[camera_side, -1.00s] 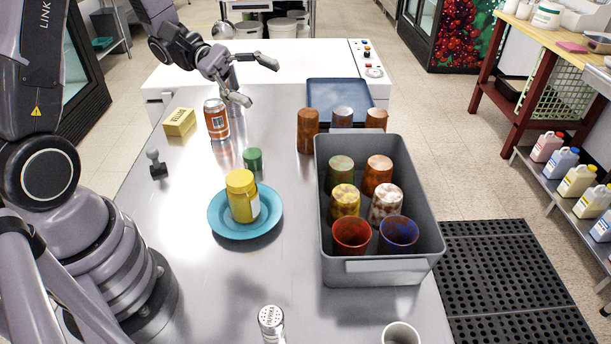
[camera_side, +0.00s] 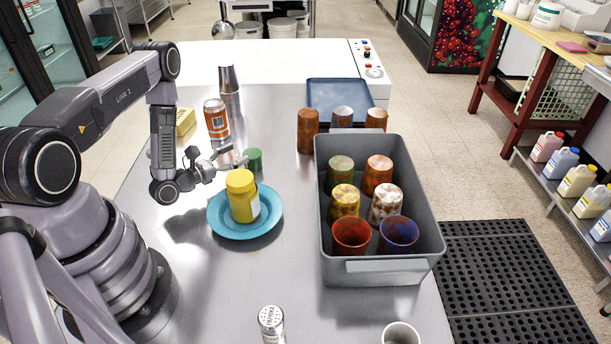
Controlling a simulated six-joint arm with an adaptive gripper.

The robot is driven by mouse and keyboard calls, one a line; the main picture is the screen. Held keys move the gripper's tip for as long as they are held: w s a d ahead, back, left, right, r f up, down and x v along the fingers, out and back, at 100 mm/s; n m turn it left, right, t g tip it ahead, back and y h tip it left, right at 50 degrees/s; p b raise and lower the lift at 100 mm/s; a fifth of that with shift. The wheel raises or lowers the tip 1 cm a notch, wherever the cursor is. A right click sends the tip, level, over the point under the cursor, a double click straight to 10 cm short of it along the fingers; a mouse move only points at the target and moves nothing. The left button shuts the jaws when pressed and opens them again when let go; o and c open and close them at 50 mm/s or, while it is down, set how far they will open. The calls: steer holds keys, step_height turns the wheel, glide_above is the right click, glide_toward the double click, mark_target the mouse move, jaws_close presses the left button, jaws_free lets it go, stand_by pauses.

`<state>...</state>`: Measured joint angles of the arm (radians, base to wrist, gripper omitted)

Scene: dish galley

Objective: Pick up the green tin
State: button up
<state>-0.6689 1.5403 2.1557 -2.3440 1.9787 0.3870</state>
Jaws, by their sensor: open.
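The green tin (camera_side: 254,159) is a small green cylinder standing on the steel counter, just behind the blue plate (camera_side: 272,222). My gripper (camera_side: 234,158) is low and just left of the tin, its fingers pointing right toward it. The gripper is open and nothing shows between its fingers. One finger overlaps the tin's left edge in the picture; I cannot tell whether they touch.
A yellow jar (camera_side: 241,200) stands on the plate, close in front of the tin. An orange can (camera_side: 216,120) and metal cups (camera_side: 229,85) stand behind. A grey crate (camera_side: 380,268) of several cups is at right. The front-left counter is clear.

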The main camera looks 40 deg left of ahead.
mark_target(259, 150)
step_height(259, 150, down, 2)
steer(key=shift+f, duration=0.15)
steer(key=shift+w+d, duration=0.1)
steer(key=shift+w, duration=0.9)
steer(key=shift+w+d, duration=0.15)
steer(key=shift+w, duration=2.65)
steer(key=c, duration=1.1)
